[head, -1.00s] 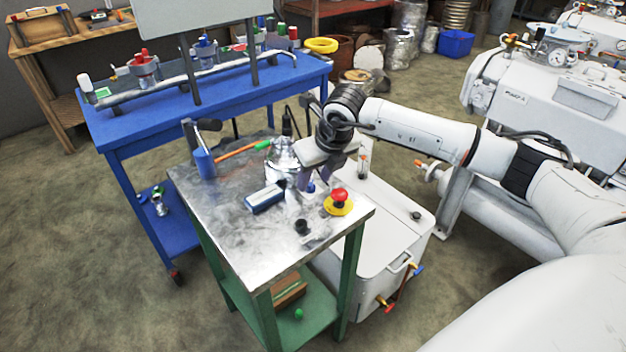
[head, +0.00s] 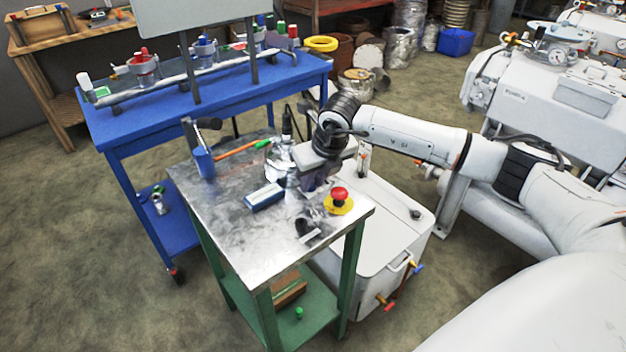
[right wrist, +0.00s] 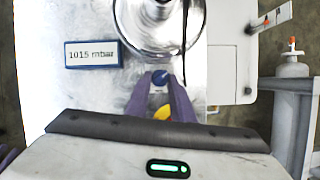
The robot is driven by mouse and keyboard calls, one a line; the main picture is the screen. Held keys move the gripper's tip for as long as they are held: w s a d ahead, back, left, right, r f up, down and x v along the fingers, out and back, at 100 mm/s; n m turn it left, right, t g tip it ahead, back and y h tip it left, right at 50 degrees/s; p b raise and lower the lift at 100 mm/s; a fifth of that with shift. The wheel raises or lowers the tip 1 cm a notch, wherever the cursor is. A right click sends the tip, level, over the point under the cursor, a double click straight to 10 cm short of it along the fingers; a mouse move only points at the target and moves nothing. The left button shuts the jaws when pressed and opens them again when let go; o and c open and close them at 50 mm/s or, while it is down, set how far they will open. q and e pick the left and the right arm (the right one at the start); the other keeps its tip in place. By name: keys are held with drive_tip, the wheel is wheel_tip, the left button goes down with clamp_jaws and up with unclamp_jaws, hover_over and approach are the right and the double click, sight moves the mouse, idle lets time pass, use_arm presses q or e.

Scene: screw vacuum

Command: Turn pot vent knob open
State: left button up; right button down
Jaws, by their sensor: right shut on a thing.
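The steel pot (head: 279,158) stands on the metal top of the green cart, partly hidden by my right gripper; its round body fills the top of the right wrist view (right wrist: 160,40). The blue vent knob (right wrist: 160,76) is at the pot's near side. My right gripper (right wrist: 162,86) is shut on the knob, its purple fingers meeting at it. In the head view my right gripper (head: 312,187) hides the knob.
A pressure display (right wrist: 93,53) reading 1015 mbar lies left of the pot. A red emergency button (head: 340,194) stands close right of my gripper. A white chest (head: 385,235) stands beside the cart.

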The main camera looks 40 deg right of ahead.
use_arm(q)
drive_tip(key=shift+f, duration=0.2)
use_arm(e)
drive_tip(key=shift+a+m, duration=0.1)
drive_tip(key=shift+m, duration=0.4)
drive_tip(key=shift+w+a+m+h+b, duration=0.1)
drive_tip(key=shift+m+h+b, duration=0.5)
drive_tip(key=shift+m, duration=0.3)
drive_tip(key=shift+m+h+b, duration=0.3)
drive_tip(key=shift+m+b, duration=0.05)
drive_tip(key=shift+m, duration=0.55)
use_arm(q)
drive_tip(key=shift+w+d+f, duration=0.1)
drive_tip(key=shift+d+f, duration=0.3)
drive_tip(key=shift+f, duration=0.05)
use_arm(e)
drive_tip(key=shift+r+m+g, duration=0.1)
drive_tip(key=shift+m+g, duration=0.2)
drive_tip(key=shift+m, duration=0.2)
drive_tip(key=shift+a, duration=0.1)
drive_tip(key=c, duration=1.5)
unclamp_jaws()
drive_tip(key=shift+c, duration=0.2)
drive_tip(key=shift+a, duration=0.1)
